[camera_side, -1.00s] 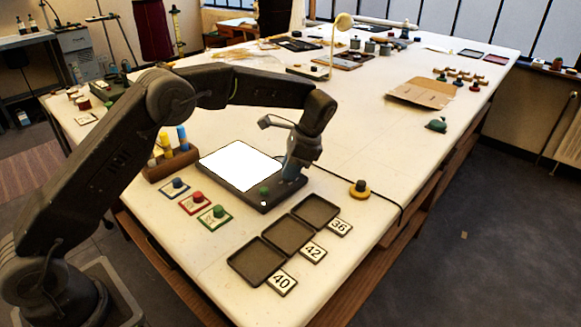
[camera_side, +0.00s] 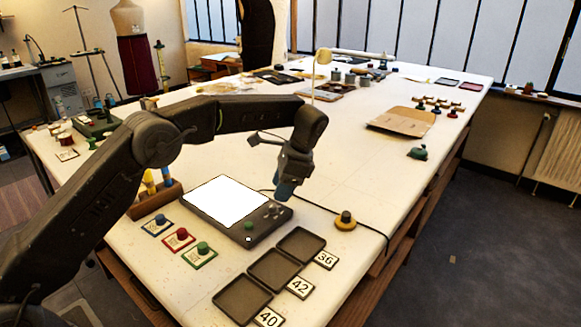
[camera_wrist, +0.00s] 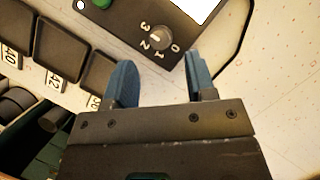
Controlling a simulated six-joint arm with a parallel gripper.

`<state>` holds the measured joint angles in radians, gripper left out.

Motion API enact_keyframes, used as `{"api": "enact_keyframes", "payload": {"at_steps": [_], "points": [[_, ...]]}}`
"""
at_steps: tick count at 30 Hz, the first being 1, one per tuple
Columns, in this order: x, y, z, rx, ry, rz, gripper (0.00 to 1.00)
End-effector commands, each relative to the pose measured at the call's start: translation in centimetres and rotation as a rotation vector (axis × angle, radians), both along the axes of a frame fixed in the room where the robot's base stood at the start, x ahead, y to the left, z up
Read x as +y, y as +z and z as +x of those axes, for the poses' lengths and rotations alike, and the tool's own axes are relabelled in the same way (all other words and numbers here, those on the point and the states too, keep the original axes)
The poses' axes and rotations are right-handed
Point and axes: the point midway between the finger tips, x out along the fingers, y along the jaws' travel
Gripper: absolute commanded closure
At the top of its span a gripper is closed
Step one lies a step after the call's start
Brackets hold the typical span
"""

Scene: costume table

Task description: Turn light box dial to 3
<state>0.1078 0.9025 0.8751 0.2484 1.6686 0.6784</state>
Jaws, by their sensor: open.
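The light box (camera_side: 250,241) is a dark slab with a bright white panel. Its small dial (camera_wrist: 161,39) shows in the wrist view with the numbers 0, 1, 2 and 3 around it. A pale mark shows on the dial, but I cannot tell clearly which number it points to. My gripper (camera_side: 287,189) is above the right end of the light box in the side view. In the wrist view my gripper (camera_wrist: 160,78) is open, its blue fingers apart with nothing between them, and the dial appears beyond the fingertips.
Three dark trays (camera_side: 301,244) with cards 36, 42 and 40 lie in front of the light box. Blue, red and green knobbed pieces (camera_side: 202,249) sit on cards at its left. A yellow-based knob (camera_side: 345,222) and a cable lie to the right. Open tabletop extends behind.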

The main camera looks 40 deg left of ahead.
Motion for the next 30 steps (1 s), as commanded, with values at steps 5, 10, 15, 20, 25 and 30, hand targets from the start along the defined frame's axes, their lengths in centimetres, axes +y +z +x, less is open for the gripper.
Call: {"api": "enact_keyframes", "payload": {"at_steps": [5, 10, 15, 20, 25, 30], "points": [[-0.9, 2.7, 0.9, 0.000, -0.001, 0.000, 0.49], [-1.4, 4.6, 1.4, 0.000, -0.001, 0.000, 0.49], [-1.8, 5.8, 1.7, -0.001, -0.003, 0.000, 0.49], [-1.9, 6.5, 1.8, 0.000, -0.001, 0.000, 0.49], [-2.0, 6.7, 1.8, -0.001, -0.001, 0.000, 0.49], [-2.0, 6.7, 1.8, 0.000, -0.001, 0.000, 0.49]]}}
